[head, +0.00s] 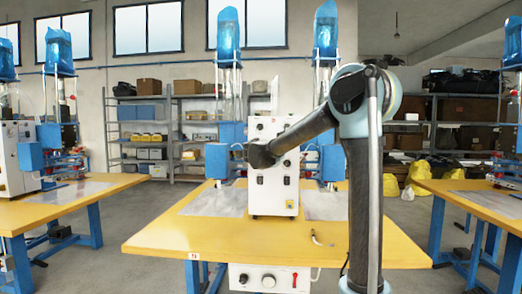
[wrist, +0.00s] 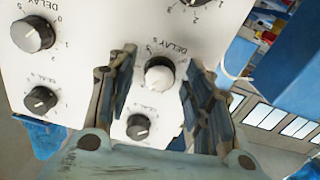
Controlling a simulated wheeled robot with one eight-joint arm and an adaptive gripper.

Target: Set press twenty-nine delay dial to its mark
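A white control panel (head: 287,128) stands on the middle yellow bench; my gripper (head: 262,155) is at its front, hiding part of it. In the wrist view my gripper (wrist: 160,66) is open, with one finger on each side of a pale round dial (wrist: 159,74) marked DELAY S. A gap shows between each finger and this dial. Its pointer and target mark are not readable. A black DELAY S dial (wrist: 32,34) sits to its left. Smaller black dials (wrist: 140,127) and (wrist: 40,100) lie below. No press number is legible.
The yellow bench (head: 160,240) is mostly clear, with a small object (head: 320,239) at its right. A lower box (head: 250,280) with a round dial and a red switch hangs under its front edge. Other benches stand left and right. A blue part (wrist: 285,70) borders the panel.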

